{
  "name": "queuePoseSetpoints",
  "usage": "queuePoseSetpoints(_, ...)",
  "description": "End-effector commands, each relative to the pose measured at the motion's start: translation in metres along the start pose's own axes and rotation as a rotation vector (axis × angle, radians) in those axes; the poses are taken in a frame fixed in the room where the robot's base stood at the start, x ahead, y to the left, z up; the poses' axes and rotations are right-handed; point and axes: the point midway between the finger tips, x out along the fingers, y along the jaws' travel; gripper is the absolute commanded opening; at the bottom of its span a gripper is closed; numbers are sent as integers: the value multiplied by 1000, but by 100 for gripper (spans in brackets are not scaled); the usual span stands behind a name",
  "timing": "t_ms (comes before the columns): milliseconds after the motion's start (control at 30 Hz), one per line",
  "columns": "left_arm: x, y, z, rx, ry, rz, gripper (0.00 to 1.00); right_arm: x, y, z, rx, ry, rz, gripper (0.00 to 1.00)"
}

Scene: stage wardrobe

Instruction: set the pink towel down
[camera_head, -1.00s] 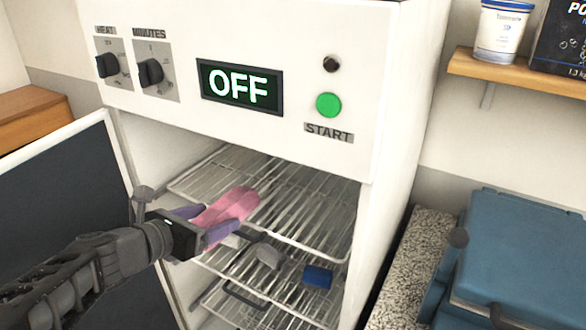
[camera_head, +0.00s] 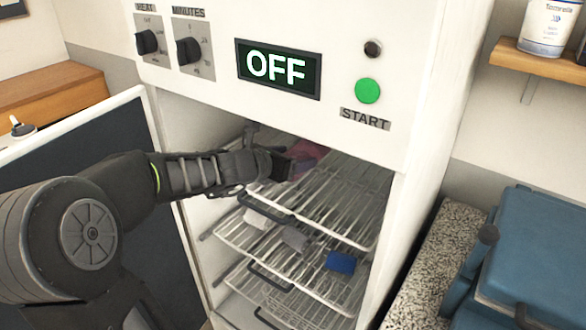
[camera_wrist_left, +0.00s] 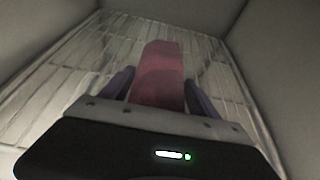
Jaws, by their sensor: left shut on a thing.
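The pink towel (camera_head: 310,154) is a rolled bundle inside the open white cabinet, at the top wire rack (camera_head: 345,200). My left gripper (camera_head: 287,162) reaches in from the left and is shut on it; the arm and the cabinet's upper front hide part of both. In the left wrist view the pink towel (camera_wrist_left: 162,72) points away from me between the two purple fingers of the left gripper (camera_wrist_left: 160,92), with the wire rack (camera_wrist_left: 80,85) around it. I cannot tell whether the towel touches the rack. My right gripper is not in view.
A lower rack holds a white roll (camera_head: 258,218), a grey roll (camera_head: 295,238) and a blue block-like item (camera_head: 341,262). The cabinet door (camera_head: 90,150) stands open at left. The top rack's right side is clear. A blue case (camera_head: 540,250) sits at right.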

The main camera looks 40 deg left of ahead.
Motion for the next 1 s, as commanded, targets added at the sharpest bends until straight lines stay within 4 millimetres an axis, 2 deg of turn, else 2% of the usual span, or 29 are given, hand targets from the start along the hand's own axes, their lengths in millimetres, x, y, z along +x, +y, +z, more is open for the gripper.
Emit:
queuePoseSetpoints(233,0,0,-2,0,0,0,23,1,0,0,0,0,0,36)
queuePoseSetpoints(500,12,0,-32,-1,2,0,23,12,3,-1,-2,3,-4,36)
queuePoseSetpoints(900,14,0,-36,1,-1,0,23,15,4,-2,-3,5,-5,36)
queuePoseSetpoints(933,14,0,-36,1,0,0,71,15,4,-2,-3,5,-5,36)
queuePoseSetpoints(1000,14,0,-35,1,0,1,77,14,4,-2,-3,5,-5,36)
